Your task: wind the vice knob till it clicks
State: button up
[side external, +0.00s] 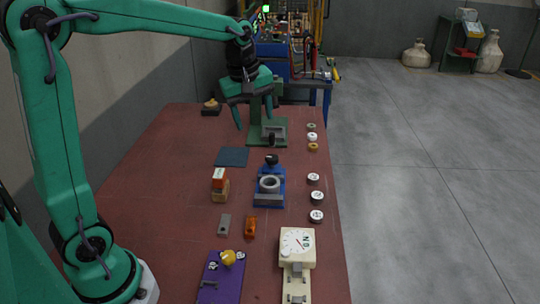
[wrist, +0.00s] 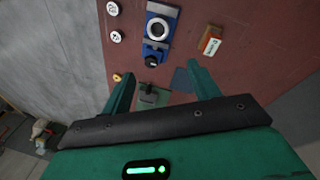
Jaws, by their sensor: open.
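The blue vice (side external: 269,198) stands mid-table, with a pale grey ring (side external: 269,184) on it and a dark knob (side external: 271,160) at its far end. In the wrist view the vice (wrist: 172,12) is at the top, with its black knob (wrist: 151,61) pointing down toward me. My gripper (side external: 254,118) is open and empty. It hangs beyond the vice, over the green stand, apart from the knob. In the wrist view the knob lies in line with the gap between the fingers (wrist: 158,70).
A green stand (side external: 255,132) is under my gripper. A dark blue mat (side external: 232,157) and an orange-and-white box (side external: 219,180) lie left of the vice. Several round white pieces (side external: 314,179) line the right edge. A cream dial box (side external: 297,247) and purple board (side external: 220,285) are nearer.

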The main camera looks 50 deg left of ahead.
jog(key=w+a+f+n+g, duration=0.1)
jog(key=w+a+f+n, duration=0.35)
jog(key=w+f, duration=0.2)
jog(key=n+g, duration=0.1)
jog(key=n, duration=0.5)
send_over(272, 157)
notch_tip(272, 157, down, 6)
jog(key=shift+r, duration=0.15)
jog(key=shift+f, duration=3.9)
jog(key=c, duration=1)
